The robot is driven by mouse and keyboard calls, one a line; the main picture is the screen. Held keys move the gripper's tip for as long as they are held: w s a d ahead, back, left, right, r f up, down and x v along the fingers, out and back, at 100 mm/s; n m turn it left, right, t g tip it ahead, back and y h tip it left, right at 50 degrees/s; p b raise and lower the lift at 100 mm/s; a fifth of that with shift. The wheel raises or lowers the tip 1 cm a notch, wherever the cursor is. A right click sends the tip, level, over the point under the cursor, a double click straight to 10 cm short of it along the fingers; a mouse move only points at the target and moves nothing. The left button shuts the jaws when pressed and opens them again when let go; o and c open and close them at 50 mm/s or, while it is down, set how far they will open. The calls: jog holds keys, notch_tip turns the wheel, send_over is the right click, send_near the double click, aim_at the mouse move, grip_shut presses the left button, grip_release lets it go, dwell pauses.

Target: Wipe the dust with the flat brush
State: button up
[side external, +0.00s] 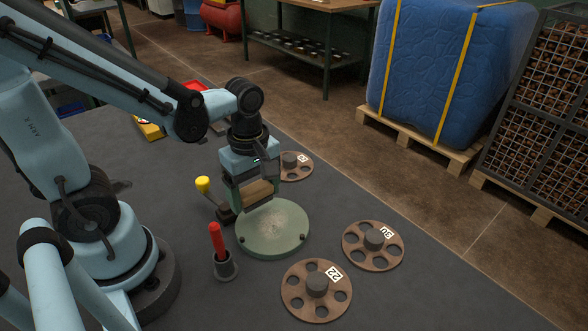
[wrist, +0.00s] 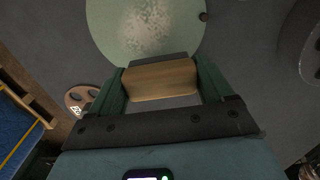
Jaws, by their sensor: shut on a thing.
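My gripper (side external: 253,196) is shut on the flat brush (side external: 260,188), which has a wooden body. In the wrist view the brush (wrist: 160,82) sits between the two green fingers, with a dark strip along its far edge. A round pale green plate (side external: 259,243) lies on the table just below and in front of the brush. Pale speckled dust (wrist: 150,25) covers the middle of the plate. The brush is at the plate's near edge in the wrist view; I cannot tell whether it touches the plate.
Brown discs with holes and number tags lie around the plate: disc 22 (side external: 317,291), another at right (side external: 373,246) and one behind (side external: 294,166). A red-handled tool stands in a dark holder (side external: 224,266). A yellow-knobbed lever (side external: 204,187) stands left of my gripper.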

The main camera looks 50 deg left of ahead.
jog(key=shift+r, duration=2.4)
jog(key=w+d+r, duration=0.1)
jog(key=w+d, duration=0.8)
jog(key=d, duration=0.5)
send_over(330, 198)
notch_tip(330, 198, down, 7)
jog(key=shift+r, duration=0.2)
jog(key=shift+f, duration=2)
jog(key=shift+f, duration=0.1)
jog(key=o, duration=1)
